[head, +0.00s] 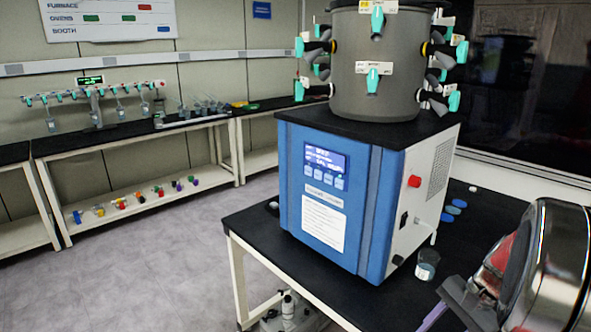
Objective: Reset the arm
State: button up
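My arm (550,265) shows as a shiny metal part at the lower right, close to the camera and cut off by the picture edges. A purple-grey part beside it, which seems to belong to my gripper (455,300), is over the table's right side. I cannot make out both fingertips or anything held. The blue and white freeze dryer (335,195) stands on the black table, left of my arm, with its grey drum (375,65) on top.
A small beaker (427,265) stands on the black table (285,262) between the freeze dryer and my arm. Blue discs (455,207) lie behind it. Valves with teal handles (455,100) stick out from the drum. The floor (150,265) at left is clear.

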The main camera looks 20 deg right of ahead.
jog(key=s+a+r+n+t+h, duration=0.1)
jog(key=a+r+n, duration=0.3)
jog(key=a, duration=0.5)
jog(key=s+a+r+n+t+h, duration=0.1)
jog(key=a+r+n, duration=0.4)
jog(key=a, duration=0.5)
jog(key=s+a+r+n+t+h, duration=0.1)
jog(key=a+r+n, duration=0.3)
jog(key=a, duration=0.5)
jog(key=s+n, duration=0.1)
jog(key=n, duration=0.1)
jog(key=shift+s+a+r+n+t+h, duration=0.2)
jog(key=shift+a+r+n+t+h, duration=0.05)
jog(key=shift+r+n+t+h, duration=0.15)
dwell(1.5)
